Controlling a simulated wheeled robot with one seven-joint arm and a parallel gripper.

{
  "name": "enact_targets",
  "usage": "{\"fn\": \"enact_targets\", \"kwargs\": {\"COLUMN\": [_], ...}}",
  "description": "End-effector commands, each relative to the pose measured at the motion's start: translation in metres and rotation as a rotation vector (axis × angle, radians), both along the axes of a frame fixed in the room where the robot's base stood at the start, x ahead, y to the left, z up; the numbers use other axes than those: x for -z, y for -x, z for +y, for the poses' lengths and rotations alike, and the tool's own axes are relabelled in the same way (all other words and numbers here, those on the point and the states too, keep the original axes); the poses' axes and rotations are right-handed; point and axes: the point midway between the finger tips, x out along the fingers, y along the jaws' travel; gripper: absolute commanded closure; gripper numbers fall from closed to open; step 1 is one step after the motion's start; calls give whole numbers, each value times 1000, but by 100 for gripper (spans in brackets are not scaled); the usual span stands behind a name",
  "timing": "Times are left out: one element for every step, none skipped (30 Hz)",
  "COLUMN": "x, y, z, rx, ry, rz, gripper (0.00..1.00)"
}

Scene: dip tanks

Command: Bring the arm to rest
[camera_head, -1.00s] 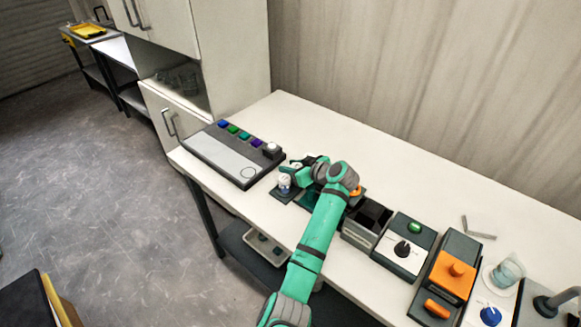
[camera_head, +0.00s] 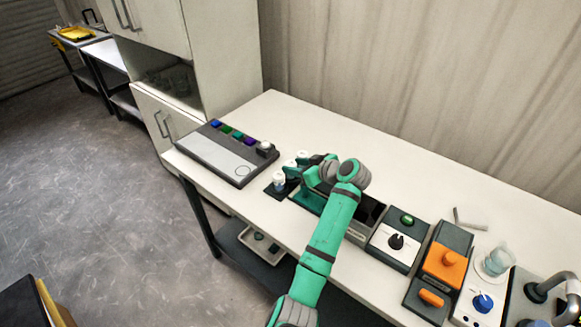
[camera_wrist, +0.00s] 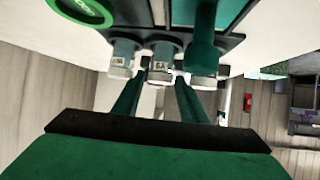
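My green arm reaches over the bench in the head view. My gripper (camera_head: 305,172) is just right of a dark rack (camera_head: 272,190) holding a row of small white-capped vials (camera_head: 279,179). In the wrist view, the two green fingers of my gripper (camera_wrist: 161,76) stand apart with a gap between them. The middle vial (camera_wrist: 160,52) shows beyond that gap, with another vial (camera_wrist: 122,55) on the left. I see nothing held; whether the fingertips touch a vial is hard to tell.
A grey console (camera_head: 213,157) with coloured buttons lies left of the rack. Right of my arm stand a dark open tank (camera_head: 368,212), a box with a black knob (camera_head: 397,241), an orange-topped device (camera_head: 444,265) and a glass beaker (camera_head: 496,261). The bench's back strip is clear.

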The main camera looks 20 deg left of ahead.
Motion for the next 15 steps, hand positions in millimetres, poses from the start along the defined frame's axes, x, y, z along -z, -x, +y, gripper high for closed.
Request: {"fn": "enact_targets", "kwargs": {"x": [-2, -3, -4, -4, -4, -5, -5, -5, -5, -5, -5, -5, -5, -5, -5], "y": [1, 1, 2, 2, 2, 2, 2, 2, 2, 2, 2, 2, 2, 2, 2], "z": [-3, -4, -5, -5, -5, -6, -6, -6, -6, -5, -5, -5, -5, -5, -5], "rx": [0, 0, -1, -2, -2, -3, -3, -3, -3, -3, -3, -3, -3, -3, -3], "ry": [0, 0, 1, 1, 1, 1, 1, 1, 0, 0, 0, 0, 0, 0, 0], "rz": [-1, -1, 0, 1, 1, 0, 0, 0, -1, -1, -1, -1, -1, -1, -1], "gripper": [61, 61, 61, 61, 61, 61, 61, 61, 61, 61, 61, 61, 61, 61, 61]}}
